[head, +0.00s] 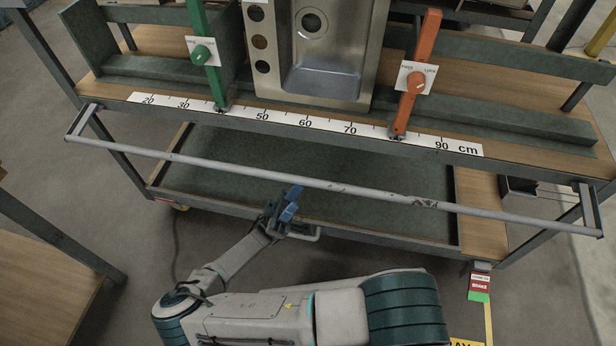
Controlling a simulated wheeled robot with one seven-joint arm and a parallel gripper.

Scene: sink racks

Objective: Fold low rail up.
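A long grey rail (250,172) runs across the front of the workbench, held out from its edge by a short arm at each end. Its grey paint is worn in places. The left end bracket (82,120) and right end bracket (590,210) join it to the bench. My gripper (291,203) is at the lower middle of the view, just below the rail in the picture, with blue on its fingers. Whether it touches the rail and how far its fingers are apart cannot be told.
The bench top carries a metal sink panel (330,92), a green lever (207,60), an orange lever (417,75) and a centimetre scale (330,127). A lower shelf (390,185) lies behind the rail. A red and green brake pedal (480,286) is at the lower right.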

